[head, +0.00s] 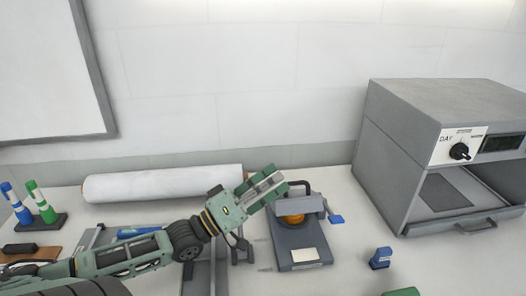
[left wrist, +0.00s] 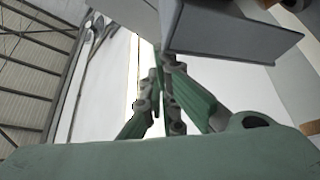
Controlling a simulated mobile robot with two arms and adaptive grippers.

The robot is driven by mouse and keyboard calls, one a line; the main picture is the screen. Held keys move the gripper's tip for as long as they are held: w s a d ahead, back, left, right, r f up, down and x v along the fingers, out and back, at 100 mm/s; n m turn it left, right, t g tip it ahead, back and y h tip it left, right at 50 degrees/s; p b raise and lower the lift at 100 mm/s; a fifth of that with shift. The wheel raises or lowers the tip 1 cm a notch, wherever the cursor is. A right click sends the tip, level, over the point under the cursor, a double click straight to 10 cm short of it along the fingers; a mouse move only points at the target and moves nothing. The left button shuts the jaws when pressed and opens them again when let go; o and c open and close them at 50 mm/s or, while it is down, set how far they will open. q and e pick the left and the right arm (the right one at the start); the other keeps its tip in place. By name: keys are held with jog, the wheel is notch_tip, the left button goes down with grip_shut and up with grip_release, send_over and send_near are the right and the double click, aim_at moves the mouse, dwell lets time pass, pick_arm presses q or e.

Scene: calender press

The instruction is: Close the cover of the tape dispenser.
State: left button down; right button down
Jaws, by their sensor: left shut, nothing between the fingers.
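The tape dispenser (head: 290,240) is a grey-blue device on the table, right of centre in the head view. An orange roll (head: 292,218) shows inside it, and a blue tab sticks out at its right. A grey upper part (head: 312,203), perhaps the cover, stands at its back; its exact angle is unclear. My left gripper (head: 277,183) is shut and empty, just above and left of the dispenser's top; contact cannot be told. In the left wrist view, the fingertips (left wrist: 165,58) meet just below a grey box-like part (left wrist: 225,30).
A grey oven-like machine (head: 400,150) stands at the right. A white roll (head: 160,184) lies along the wall. Blue and green markers stand at the left. Bare table lies right of the dispenser.

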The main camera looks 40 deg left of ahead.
pick_arm(q)
jog(key=shift+s+d+f+p, duration=0.7)
jog(key=shift+s+f, duration=0.1)
jog(key=shift+f, duration=0.2)
dwell(1.3)
